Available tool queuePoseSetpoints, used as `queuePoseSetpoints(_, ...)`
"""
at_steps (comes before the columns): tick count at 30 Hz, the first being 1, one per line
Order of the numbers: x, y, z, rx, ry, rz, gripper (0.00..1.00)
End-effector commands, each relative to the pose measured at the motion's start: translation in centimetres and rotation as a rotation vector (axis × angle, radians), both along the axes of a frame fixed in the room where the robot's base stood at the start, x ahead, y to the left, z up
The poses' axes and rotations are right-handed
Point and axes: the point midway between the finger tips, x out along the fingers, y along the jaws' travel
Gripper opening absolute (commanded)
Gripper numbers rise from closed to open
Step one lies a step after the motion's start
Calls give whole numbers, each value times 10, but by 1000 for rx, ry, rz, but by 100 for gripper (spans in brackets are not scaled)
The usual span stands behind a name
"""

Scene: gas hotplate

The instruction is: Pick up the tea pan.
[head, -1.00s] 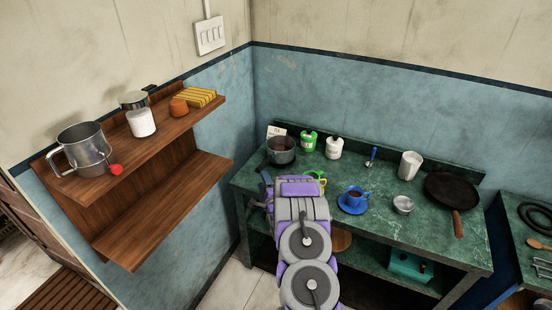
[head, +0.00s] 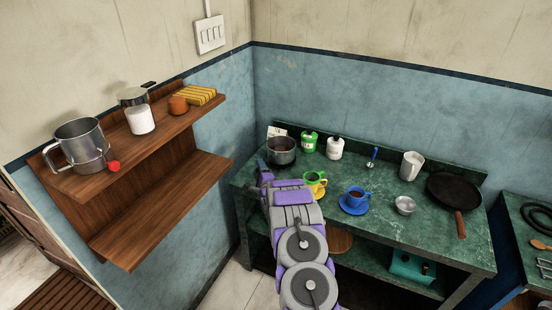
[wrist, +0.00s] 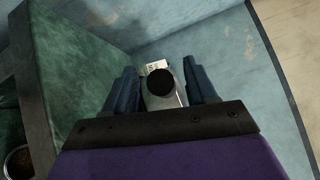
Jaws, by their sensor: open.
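The tea pan, a dark metal pan (head: 281,151), stands upright at the back left of the green counter (head: 330,205). Its dark handle (head: 262,164) points towards the lower left. My gripper (head: 265,178) is at the counter's left front, close to the handle end; contact cannot be told in the head view. In the wrist view, its two dark fingers (wrist: 163,86) are apart. A grey round piece with a black end shows between them; I cannot tell whether it is the pan's handle.
A green cup on a yellow saucer (head: 315,184) stands right beside my arm, with a blue cup (head: 355,197) further right. Green (head: 309,143) and white (head: 335,148) jars stand right of the pan. A wooden wall shelf (head: 150,190) is at left; a frying pan (head: 454,190) is at right.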

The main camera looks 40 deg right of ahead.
Motion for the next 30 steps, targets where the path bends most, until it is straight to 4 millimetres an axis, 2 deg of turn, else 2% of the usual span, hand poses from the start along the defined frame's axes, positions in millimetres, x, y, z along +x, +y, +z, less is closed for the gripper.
queuePoseSetpoints(5, 0, -1, 0, 1, 1, -1, 56)
queuePoseSetpoints(22, 0, 1, 1, -2, 1, 0, 1)
queuePoseSetpoints(30, 0, 0, 0, -1, 0, 0, 0)
